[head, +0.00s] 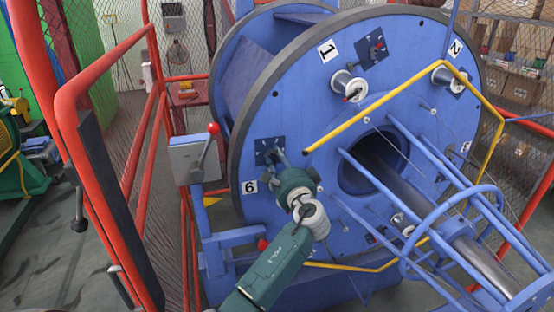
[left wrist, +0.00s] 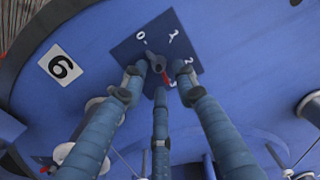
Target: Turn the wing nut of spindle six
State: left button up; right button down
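The wing nut of spindle six (left wrist: 157,64) is a small dark knob with a red pointer on a dark blue dial plate (left wrist: 184,48) in the left wrist view. The pointer slants down right, toward the mark partly hidden by a finger. The label 6 (left wrist: 60,65) is left of the plate; it also shows in the head view (head: 250,187). My left gripper (left wrist: 160,80) has its three fingers spread around the nut, with visible gaps between fingers and nut. In the head view my left gripper (head: 278,158) reaches the plate (head: 262,146) and hides the nut. My right gripper is out of view.
The large blue disc (head: 300,120) carries spools, such as one by label 1 (head: 349,86). A yellow bent bar (head: 380,92) and blue tubes (head: 370,175) stand out from it at right. A red-knobbed lever box (head: 195,155) and red cage frame (head: 72,95) are at left.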

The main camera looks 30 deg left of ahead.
pick_arm(q)
jog(key=v, duration=1.2)
jog(key=shift+w, duration=0.1)
